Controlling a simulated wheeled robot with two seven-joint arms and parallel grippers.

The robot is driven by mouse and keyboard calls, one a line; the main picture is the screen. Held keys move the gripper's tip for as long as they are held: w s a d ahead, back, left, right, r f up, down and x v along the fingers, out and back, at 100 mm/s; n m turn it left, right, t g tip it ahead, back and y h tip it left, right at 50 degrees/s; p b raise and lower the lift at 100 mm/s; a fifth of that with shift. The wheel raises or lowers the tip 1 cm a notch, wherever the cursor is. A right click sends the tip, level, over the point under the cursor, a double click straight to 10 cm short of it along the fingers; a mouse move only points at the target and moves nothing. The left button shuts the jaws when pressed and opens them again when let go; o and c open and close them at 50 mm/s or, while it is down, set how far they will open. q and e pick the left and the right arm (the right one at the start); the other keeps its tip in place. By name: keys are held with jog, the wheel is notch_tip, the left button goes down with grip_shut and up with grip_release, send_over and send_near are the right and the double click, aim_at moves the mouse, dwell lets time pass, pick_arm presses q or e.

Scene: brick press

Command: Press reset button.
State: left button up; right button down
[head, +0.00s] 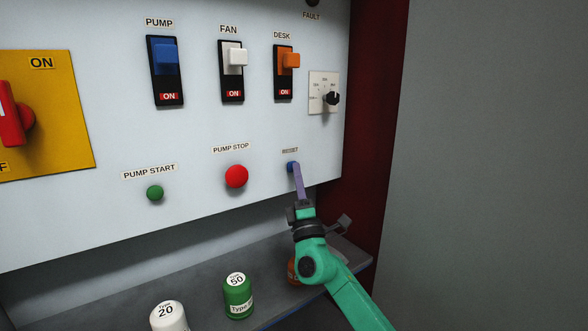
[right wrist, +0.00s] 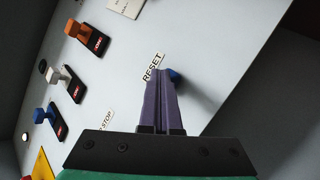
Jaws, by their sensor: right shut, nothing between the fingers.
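The blue reset button (head: 290,166) sits under the RESET label (head: 290,151) at the lower right of the white panel (head: 200,120). My right gripper (head: 296,165) is shut and empty, its purple fingers pointing at the panel with the tips at the button. In the right wrist view the gripper (right wrist: 165,72) has its tips just beside the blue button (right wrist: 173,75), which is partly hidden behind them. I cannot tell whether the tips touch the button. My left gripper is not in view.
Left of the button are the red pump stop button (head: 236,176) and green pump start button (head: 155,193). Above are the blue (head: 166,58), white (head: 236,58) and orange (head: 290,60) switches and a black knob (head: 333,98). Cans (head: 238,298) stand on the shelf (head: 205,290) below.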

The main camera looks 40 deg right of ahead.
jog(key=shift+s, duration=0.8)
jog(key=s+b, duration=0.1)
jog(key=s, duration=0.4)
jog(key=shift+a, duration=0.1)
jog(key=shift+f, duration=0.1)
dwell(0.5)
